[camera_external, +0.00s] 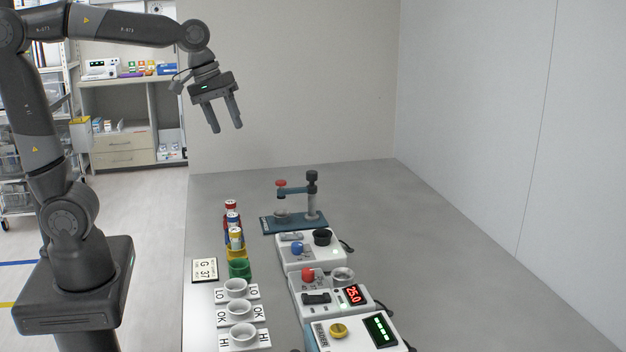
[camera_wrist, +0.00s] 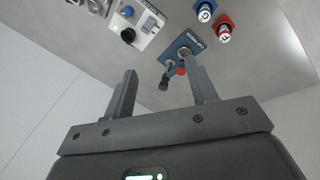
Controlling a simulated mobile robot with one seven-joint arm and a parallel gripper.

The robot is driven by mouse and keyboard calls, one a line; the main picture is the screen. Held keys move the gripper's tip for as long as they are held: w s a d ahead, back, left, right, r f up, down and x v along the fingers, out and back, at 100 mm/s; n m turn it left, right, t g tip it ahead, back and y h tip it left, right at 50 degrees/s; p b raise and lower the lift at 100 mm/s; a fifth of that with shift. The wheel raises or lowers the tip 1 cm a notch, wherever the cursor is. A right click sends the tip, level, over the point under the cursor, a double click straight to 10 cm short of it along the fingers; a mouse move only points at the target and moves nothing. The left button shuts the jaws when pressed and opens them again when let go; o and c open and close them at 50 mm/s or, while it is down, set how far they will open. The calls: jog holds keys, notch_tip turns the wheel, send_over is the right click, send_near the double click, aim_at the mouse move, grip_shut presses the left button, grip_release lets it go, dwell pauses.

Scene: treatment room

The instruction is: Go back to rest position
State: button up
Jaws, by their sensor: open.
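My gripper (camera_external: 227,128) is open and empty, raised in the air above the far left part of the grey table (camera_external: 440,240). Its two fingers point down and are clearly apart. In the wrist view my gripper (camera_wrist: 165,88) also shows with nothing between the fingers. My arm reaches across the top left from its base at the left. Below and right of the gripper, a press stand (camera_external: 312,200) with a red knob stands on the table, well apart from the fingers. It also shows in the wrist view (camera_wrist: 180,50).
A row of devices with knobs and displays (camera_external: 330,292) runs down the table's middle. Left of it are coloured holders with capped vials (camera_external: 234,220), a green cup (camera_external: 239,268), white cups on labelled plates (camera_external: 237,288) and a "G 37" card (camera_external: 204,270). The table's right side is clear.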

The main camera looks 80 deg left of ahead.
jog(key=s+d+f+m+t, duration=0.1)
jog(key=s+d+f+m, duration=0.1)
jog(key=s+m, duration=0.3)
jog(key=s+d+f+m+t+y, duration=0.1)
jog(key=s+d+f+m, duration=0.2)
jog(key=s, duration=0.6)
jog(key=shift+s+d+f+m, duration=0.2)
jog(key=shift+f+m, duration=0.1)
jog(key=shift+m, duration=0.9)
